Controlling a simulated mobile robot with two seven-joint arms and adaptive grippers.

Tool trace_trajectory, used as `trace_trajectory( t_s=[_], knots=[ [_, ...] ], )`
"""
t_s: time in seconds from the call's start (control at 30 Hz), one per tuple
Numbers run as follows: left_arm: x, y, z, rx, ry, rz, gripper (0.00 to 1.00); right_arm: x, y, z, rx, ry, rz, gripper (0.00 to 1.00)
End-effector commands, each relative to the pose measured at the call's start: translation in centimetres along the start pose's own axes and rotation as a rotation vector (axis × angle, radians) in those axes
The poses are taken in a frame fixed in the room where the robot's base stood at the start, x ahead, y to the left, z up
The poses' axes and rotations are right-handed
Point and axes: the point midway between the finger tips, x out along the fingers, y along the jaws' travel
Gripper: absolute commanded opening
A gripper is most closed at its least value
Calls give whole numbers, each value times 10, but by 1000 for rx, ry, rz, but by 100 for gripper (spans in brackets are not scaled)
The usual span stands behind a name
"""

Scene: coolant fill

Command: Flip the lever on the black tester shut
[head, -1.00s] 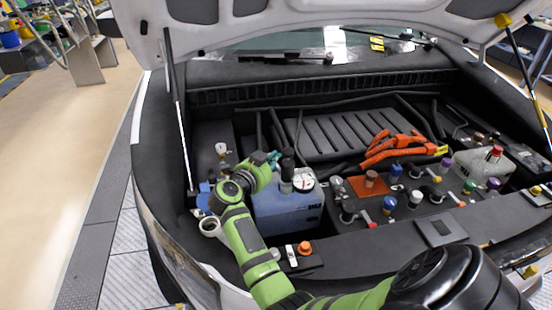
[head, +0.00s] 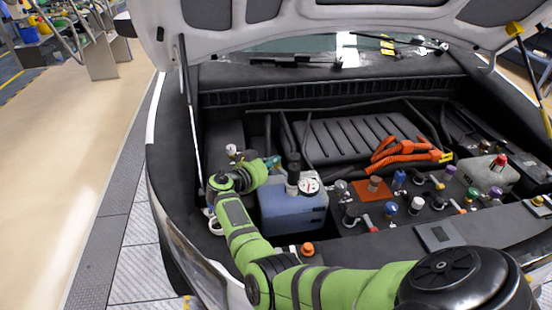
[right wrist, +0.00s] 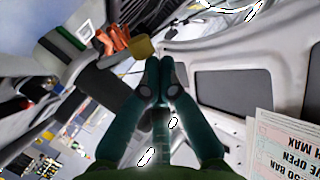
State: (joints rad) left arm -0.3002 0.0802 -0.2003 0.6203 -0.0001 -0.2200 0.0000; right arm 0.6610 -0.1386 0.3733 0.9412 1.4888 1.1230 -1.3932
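The black tester (head: 293,174) stands upright on top of the blue-grey tank (head: 290,212), with a round white-faced gauge (head: 309,186) at its right. I cannot make out its lever or the lever's position. My right gripper (head: 274,161), teal on a green arm, is just left of the tester's upper part. Whether it touches the tester cannot be told. In the right wrist view its two fingers (right wrist: 160,66) meet at the tips, with nothing seen between them. My left gripper is not in view.
Orange cables (head: 405,152) lie to the right. Several coloured caps and fittings crowd the bay right of the tank. The raised hood (head: 330,18) hangs overhead, and a prop strut (head: 190,110) stands at the left. A printed card (right wrist: 284,145) shows in the right wrist view.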

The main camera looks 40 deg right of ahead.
Motion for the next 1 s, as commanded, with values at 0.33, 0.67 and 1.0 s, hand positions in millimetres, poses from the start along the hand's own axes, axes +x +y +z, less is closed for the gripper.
trace_trajectory(
  t_s=[0.33, 0.67, 1.0],
  knots=[
    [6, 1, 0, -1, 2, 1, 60, 3, -6, 11, -182, 0, 46, 0],
    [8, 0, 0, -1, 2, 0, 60, 4, -7, 12, -229, 1, 59, 0],
    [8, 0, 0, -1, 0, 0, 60, -4, -15, -16, -222, 1, 58, 0]
  ],
)
